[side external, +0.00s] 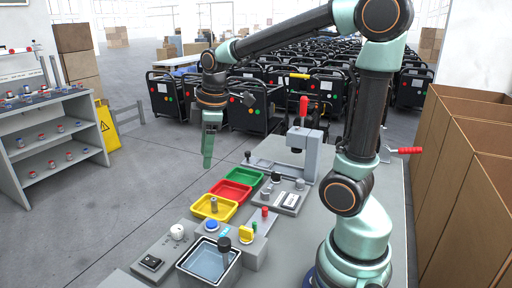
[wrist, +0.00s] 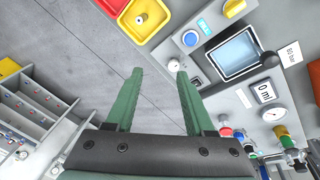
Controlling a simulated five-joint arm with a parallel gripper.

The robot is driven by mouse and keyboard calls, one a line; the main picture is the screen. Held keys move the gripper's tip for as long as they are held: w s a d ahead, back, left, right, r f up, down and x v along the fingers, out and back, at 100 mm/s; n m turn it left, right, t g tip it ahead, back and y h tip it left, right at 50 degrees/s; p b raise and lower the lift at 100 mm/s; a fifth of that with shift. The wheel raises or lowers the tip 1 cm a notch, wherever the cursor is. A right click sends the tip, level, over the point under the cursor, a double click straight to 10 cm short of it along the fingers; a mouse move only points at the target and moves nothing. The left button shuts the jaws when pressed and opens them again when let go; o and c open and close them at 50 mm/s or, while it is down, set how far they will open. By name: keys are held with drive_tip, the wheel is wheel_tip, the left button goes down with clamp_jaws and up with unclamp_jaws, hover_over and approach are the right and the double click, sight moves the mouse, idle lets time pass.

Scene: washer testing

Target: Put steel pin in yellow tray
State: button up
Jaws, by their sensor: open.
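The yellow tray (side external: 228,217) is on the near-left part of the bench, and it also shows at the top of the wrist view (wrist: 163,13). A small grey pin, seemingly the steel pin (side external: 214,204), stands upright inside it. In the wrist view the pin (wrist: 140,18) shows nearly end-on as a small round shape within the tray. My gripper (side external: 208,160) hangs in the air above the bench's left edge, apart from the tray and pin. In the wrist view my gripper (wrist: 159,74) is open, with nothing between its fingers.
A red tray (side external: 230,190) and a green tray (side external: 244,174) sit behind the yellow one. A square water basin (side external: 209,264) and a control box with knobs (side external: 247,246) are in front. A lever press (side external: 301,145) stands at the back. Grey floor lies left of the bench.

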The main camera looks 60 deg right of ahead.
drive_tip(key=s+a+r+m+t, duration=0.1)
drive_tip(key=s+a+m+t, duration=0.2)
drive_tip(key=s+a+m, duration=0.3)
drive_tip(key=shift+s+a+r+m, duration=0.25)
drive_tip(key=shift+s+m, duration=0.6)
drive_tip(key=shift+m, duration=0.35)
